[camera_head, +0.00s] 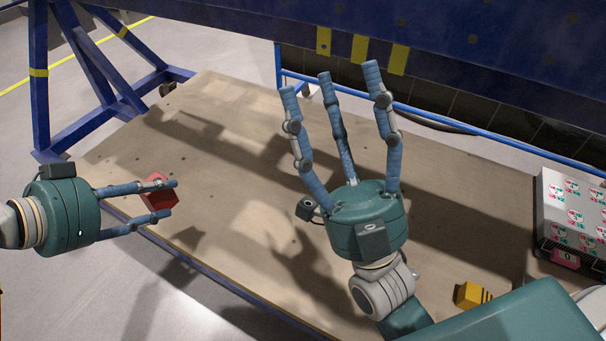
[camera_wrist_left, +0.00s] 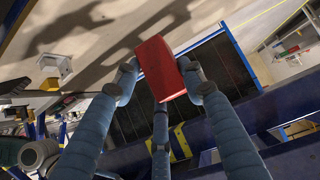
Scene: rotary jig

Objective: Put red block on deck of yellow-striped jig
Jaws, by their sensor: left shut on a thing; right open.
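The red block (camera_head: 160,192) is held between the blue fingers of my left gripper (camera_head: 173,199), at the left in the head view. It appears raised above the brown board (camera_head: 235,95). In the left wrist view the red block (camera_wrist_left: 158,68) sits tilted between the fingertips (camera_wrist_left: 158,72). My right gripper (camera_head: 330,80) is open and empty, its three fingers spread and pointing up the picture. A dark blue jig beam with yellow stripes (camera_head: 398,60) spans the top of the head view.
A blue frame (camera_head: 40,75) with yellow bands stands at the upper left. A white box with printed marks (camera_head: 570,212) stands at the right, near a pink block (camera_head: 566,258). The board's left part is mostly bare.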

